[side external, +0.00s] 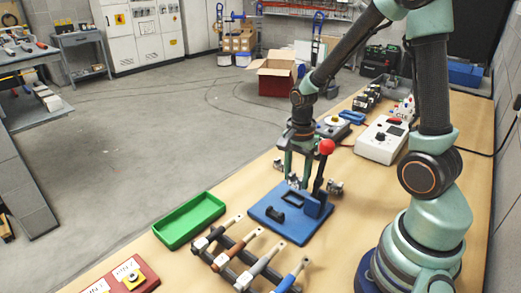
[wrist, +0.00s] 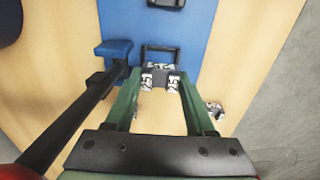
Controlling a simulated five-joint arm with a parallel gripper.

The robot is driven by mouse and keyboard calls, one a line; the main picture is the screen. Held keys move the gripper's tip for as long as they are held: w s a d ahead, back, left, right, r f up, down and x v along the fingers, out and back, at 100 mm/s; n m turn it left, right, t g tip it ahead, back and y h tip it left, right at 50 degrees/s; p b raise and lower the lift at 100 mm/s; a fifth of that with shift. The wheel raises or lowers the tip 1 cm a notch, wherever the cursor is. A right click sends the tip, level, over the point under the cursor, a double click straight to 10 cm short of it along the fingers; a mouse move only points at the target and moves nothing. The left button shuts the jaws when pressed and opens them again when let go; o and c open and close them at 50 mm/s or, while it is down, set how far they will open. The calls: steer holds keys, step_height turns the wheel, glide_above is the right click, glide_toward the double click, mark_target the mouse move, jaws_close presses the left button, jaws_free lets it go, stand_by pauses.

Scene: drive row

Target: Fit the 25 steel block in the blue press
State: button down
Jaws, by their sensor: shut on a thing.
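The blue press (side external: 268,212) lies on the wooden bench, with a black rectangular frame and a black lever topped by a red ball (side external: 326,147). In the wrist view its blue plate (wrist: 195,30) is ahead, with the near black frame (wrist: 175,50) close to the fingertips. The lever (wrist: 75,118) runs along the left of my fingers.
Another small metal piece (side external: 336,187) lies right of the press; a metal piece also shows in the wrist view (wrist: 215,110). A green tray (side external: 189,221), a rack of handled tools (side external: 254,258) and a red box (side external: 130,272) stand in front. A white instrument (side external: 381,140) is behind.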

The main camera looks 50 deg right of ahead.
mark_target(294, 200)
steer(key=shift+f, duration=2.1)
steer(key=shift+f, duration=0.3)
steer(key=shift+c, duration=0.8)
jaws_free()
step_height(294, 200, up, 12)
steer(key=shift+r, duration=0.1)
